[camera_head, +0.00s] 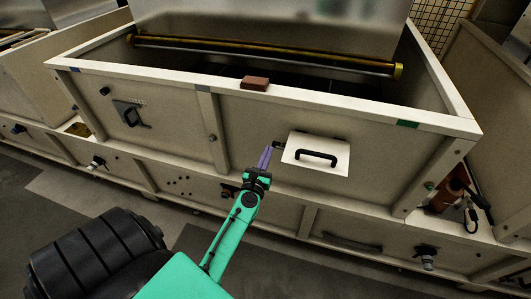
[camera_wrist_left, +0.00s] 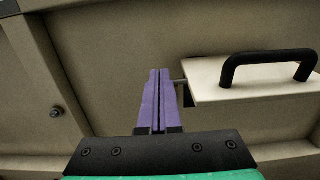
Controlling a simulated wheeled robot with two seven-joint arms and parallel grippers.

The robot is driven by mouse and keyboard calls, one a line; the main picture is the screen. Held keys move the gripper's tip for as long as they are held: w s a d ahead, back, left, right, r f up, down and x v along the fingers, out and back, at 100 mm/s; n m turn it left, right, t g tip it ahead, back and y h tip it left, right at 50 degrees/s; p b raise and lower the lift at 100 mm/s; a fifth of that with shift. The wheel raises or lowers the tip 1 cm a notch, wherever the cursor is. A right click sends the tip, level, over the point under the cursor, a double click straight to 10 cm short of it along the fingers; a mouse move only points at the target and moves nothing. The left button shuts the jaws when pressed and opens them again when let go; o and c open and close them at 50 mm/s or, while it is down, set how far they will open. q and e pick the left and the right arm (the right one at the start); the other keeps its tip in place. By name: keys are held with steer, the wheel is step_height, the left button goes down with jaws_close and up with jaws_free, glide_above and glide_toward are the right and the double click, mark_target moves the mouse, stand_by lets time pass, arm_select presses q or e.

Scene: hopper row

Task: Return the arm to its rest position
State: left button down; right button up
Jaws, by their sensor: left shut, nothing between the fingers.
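My left arm, green, reaches up from the bottom of the head view. Its left gripper (camera_head: 265,158) has purple fingers that are shut with nothing between them. The fingers point at the front panel of the hopper, just left of a white flap (camera_head: 314,153) with a black handle (camera_head: 316,157). In the left wrist view the shut fingers (camera_wrist_left: 159,95) are in the middle, and the flap (camera_wrist_left: 245,78) with its black handle (camera_wrist_left: 270,60) is right of them. I cannot tell whether the fingertips touch anything. My right gripper is not in view.
The beige hopper box (camera_head: 215,88) fills the middle, with a brown block (camera_head: 255,83) on its rim and a roller (camera_head: 265,55) inside. A black latch (camera_head: 130,114) is on its left panel. A valve (camera_head: 427,257) and knobs stick out below. Grey floor (camera_head: 60,190) is free in front.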

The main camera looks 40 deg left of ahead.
arm_select(q)
steer(key=s+d+f+m+g+h+b, duration=0.2)
steer(key=s+d+f+m, duration=0.15)
steer(key=f+m, duration=0.55)
steer(key=s+d+f+m+g+h+b, duration=0.1)
steer(key=s+d+f+m+g+h, duration=0.3)
steer(key=f, duration=0.9)
steer(key=s+d+f+m+g+b, duration=0.15)
steer(key=s+f+m, duration=0.35)
steer(key=f+m, duration=0.5)
steer(key=s+f+m+g+b, duration=0.1)
steer(key=s+f+m+g, duration=0.2)
steer(key=s+f+m, duration=0.3)
steer(key=s+a+f+m+g+b, duration=0.1)
steer(key=s+f+m+g, duration=0.2)
steer(key=s, duration=0.9)
steer(key=s+a+f+m+g+b, duration=0.1)
steer(key=s+f+m+g, duration=0.2)
steer(key=s+f+m, duration=0.6)
steer(key=shift+s+a+f+m, duration=0.2)
steer(key=shift+s+m, duration=0.25)
steer(key=shift+m, duration=0.15)
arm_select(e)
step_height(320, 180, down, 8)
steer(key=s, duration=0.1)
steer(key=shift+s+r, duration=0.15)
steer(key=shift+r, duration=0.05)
